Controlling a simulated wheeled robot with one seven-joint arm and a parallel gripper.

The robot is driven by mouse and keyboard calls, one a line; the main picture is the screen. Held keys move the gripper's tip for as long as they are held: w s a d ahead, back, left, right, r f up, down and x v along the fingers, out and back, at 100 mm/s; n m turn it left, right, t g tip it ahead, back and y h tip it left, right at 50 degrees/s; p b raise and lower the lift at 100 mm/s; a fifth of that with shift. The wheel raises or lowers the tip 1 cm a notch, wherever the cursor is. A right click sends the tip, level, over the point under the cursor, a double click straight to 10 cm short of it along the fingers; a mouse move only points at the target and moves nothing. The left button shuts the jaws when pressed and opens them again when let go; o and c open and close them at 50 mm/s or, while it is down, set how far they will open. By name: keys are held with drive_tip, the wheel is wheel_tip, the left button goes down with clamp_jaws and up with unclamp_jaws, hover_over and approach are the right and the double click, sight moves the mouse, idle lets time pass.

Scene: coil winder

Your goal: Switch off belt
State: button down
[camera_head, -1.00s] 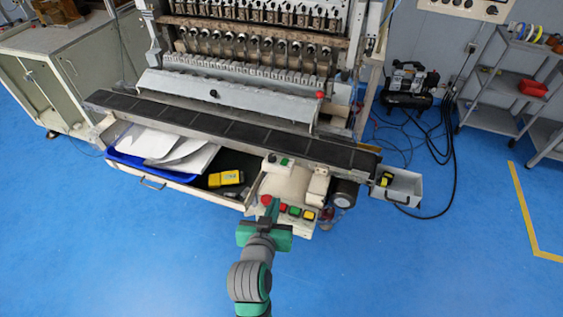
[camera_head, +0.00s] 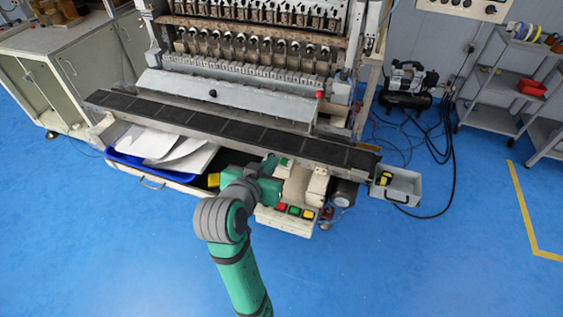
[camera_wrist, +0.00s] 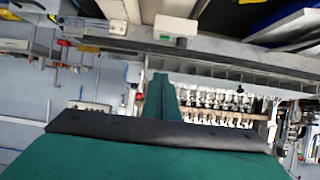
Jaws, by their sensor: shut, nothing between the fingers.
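The dark belt (camera_head: 230,129) runs along the front of the coil winder in the head view. A small pale switch box with a green button (camera_head: 284,162) sits at the belt's front rail. My gripper (camera_head: 269,165) is shut and empty, with its tip just left of this box; contact cannot be told. In the wrist view the fingers (camera_wrist: 160,84) point toward the machine, and the box (camera_wrist: 176,27) shows above them. A lower panel carries red (camera_head: 281,206), green (camera_head: 294,210) and yellow (camera_head: 308,214) buttons. My arm hides the panel's left end.
An open drawer with a blue tray (camera_head: 125,158) and papers (camera_head: 180,152) is left of my arm. A motor (camera_head: 344,192) and a small metal bin (camera_head: 405,187) stand right. The blue floor in front is open.

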drive_tip(key=shift+w, duration=0.1)
hover_over(281, 162)
drive_tip(key=s, duration=0.2)
wheel_tip(281, 162, down, 4)
wheel_tip(281, 162, down, 3)
drive_tip(key=shift+d+f, duration=0.15)
drive_tip(key=shift+s+f, duration=0.2)
drive_tip(key=shift+f, duration=0.35)
